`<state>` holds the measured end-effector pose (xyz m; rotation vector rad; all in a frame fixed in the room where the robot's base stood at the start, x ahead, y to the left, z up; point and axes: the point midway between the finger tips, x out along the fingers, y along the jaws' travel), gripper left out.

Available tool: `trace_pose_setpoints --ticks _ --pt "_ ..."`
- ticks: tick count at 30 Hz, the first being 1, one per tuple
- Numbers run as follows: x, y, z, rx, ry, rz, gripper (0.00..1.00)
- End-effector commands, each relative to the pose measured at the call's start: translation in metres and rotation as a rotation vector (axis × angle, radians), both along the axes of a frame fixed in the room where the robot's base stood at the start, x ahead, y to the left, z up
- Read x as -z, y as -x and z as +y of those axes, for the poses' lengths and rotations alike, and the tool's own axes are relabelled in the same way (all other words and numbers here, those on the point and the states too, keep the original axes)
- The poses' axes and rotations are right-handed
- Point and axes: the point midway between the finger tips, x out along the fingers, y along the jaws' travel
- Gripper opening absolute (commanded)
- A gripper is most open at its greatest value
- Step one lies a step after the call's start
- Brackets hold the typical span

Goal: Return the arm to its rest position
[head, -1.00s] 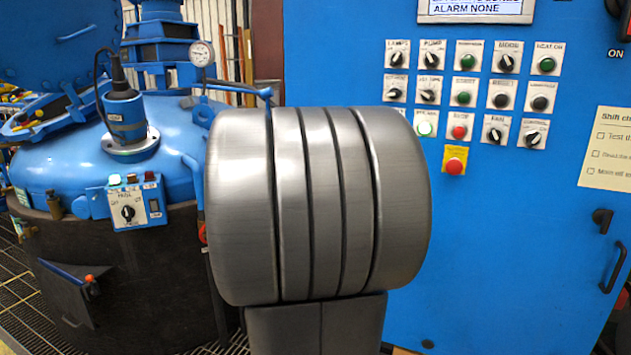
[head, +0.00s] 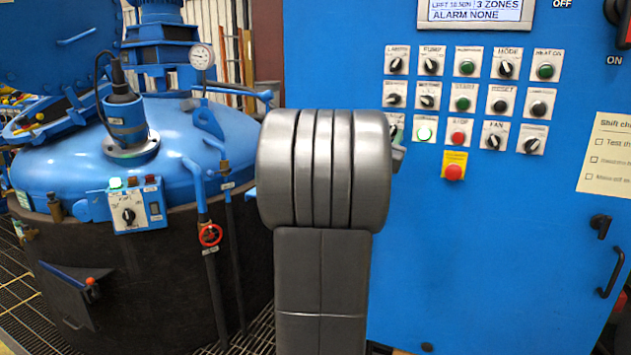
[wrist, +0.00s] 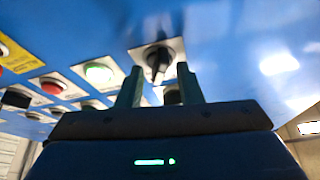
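My gripper (wrist: 160,86) shows in the wrist view with its two fingers apart and nothing between them but a view of the panel behind. A black selector knob (wrist: 158,58) on the blue panel appears just beyond the fingertips. I cannot tell the exact gap to it. In the head view my own grey arm link stands in the middle, in front of the left edge of the control cabinet (head: 480,230).
The cabinet carries rows of knobs and buttons, a lit green button (head: 425,135), a red stop button (head: 453,172) and a paper checklist (head: 605,155). The blue-lidded furnace (head: 75,165) with a red valve wheel (head: 210,235) stands at left, close to my arm. Grating floor shows below.

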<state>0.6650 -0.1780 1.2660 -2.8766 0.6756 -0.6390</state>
Motion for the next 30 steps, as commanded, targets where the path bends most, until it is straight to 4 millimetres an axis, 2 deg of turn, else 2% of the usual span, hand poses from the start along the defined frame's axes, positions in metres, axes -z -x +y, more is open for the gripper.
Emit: trace_pose_setpoints --ticks 17,18,30 --pt "-0.002 0.003 -0.002 0.0 0.458 0.208 0.33" --pt "0.006 0.012 0.003 -0.001 0.452 0.203 0.33" --pt "0.035 0.083 0.025 0.0 0.448 0.199 0.33"
